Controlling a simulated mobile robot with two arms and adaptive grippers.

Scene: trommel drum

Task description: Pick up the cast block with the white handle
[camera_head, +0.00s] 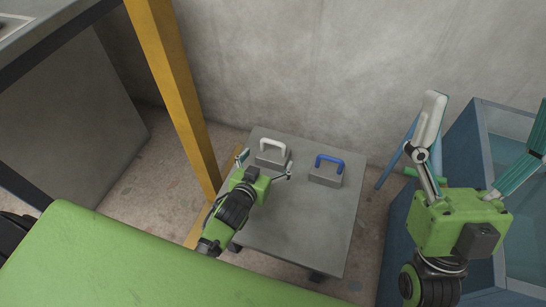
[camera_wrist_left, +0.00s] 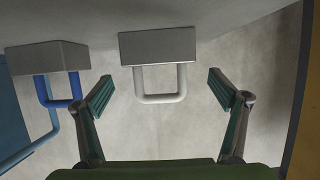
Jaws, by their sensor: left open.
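The cast block with the white handle (camera_head: 273,158) is a grey block on a grey table (camera_head: 300,225). It also shows at the centre of the left wrist view (camera_wrist_left: 158,46), its white handle (camera_wrist_left: 160,98) between the fingers. My left gripper (camera_head: 266,163) is open, with one finger on each side of the handle; I see gaps between both fingers and it. In the left wrist view the gripper (camera_wrist_left: 164,88) holds nothing. My right gripper (camera_head: 487,112) is open and empty, far right of the table.
A similar grey block with a blue handle (camera_head: 327,173) stands right of the white-handled one. A yellow post (camera_head: 175,90) rises left of the table. A concrete wall (camera_head: 300,60) is behind. A blue bin (camera_head: 460,155) is at the right. The table's front is clear.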

